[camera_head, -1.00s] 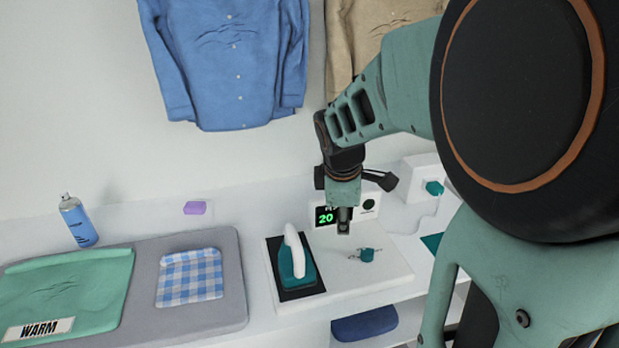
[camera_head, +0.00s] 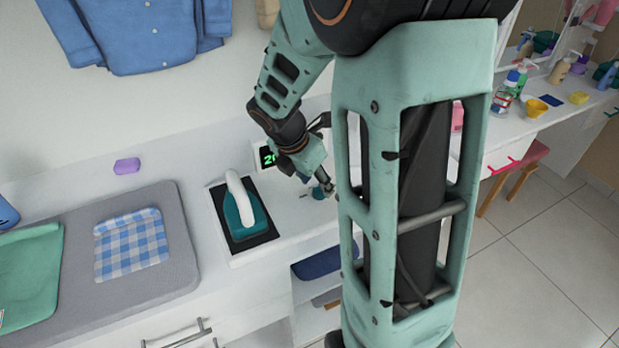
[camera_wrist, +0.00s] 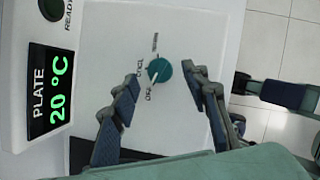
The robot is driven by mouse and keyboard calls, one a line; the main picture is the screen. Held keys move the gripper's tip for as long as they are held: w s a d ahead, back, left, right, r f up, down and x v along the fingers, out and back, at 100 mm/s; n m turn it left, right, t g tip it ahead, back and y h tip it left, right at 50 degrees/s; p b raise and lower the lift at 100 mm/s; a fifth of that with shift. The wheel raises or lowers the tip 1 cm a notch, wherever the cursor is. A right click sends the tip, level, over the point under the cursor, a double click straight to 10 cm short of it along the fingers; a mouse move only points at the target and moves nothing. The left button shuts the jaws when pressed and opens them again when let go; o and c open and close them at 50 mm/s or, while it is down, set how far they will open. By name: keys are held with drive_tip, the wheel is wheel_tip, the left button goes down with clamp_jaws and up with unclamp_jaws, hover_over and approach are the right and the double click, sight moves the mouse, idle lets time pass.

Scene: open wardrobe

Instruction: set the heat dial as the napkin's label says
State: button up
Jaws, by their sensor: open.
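The teal heat dial (camera_wrist: 160,70) sits on the white panel, its white pointer towards OFF; COOL is printed beside it and another mark above is too blurred to read. My gripper (camera_wrist: 160,77) is open, its fingers on either side of the dial; contact cannot be told. In the head view the dial (camera_head: 319,193) is partly hidden by my gripper (camera_head: 327,185). A blue-and-white checked cloth (camera_head: 131,246) and a green cloth (camera_head: 30,275) lie on the grey pad. The green cloth's label is almost out of frame; a second ago it read WARM.
The teal iron (camera_head: 243,212) stands on a dark plate left of the dial. The display (camera_wrist: 52,88) reads PLATE 20 °C, with a dark READY lamp (camera_wrist: 52,8) above it. A purple block (camera_head: 127,166) lies behind the grey pad (camera_head: 185,262).

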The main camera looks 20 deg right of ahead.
sight(319, 191)
drive_tip(key=shift+x, duration=1.45)
drive_tip(key=shift+w, duration=0.1)
drive_tip(key=shift+c, duration=0.4)
drive_tip(key=c, duration=1.1)
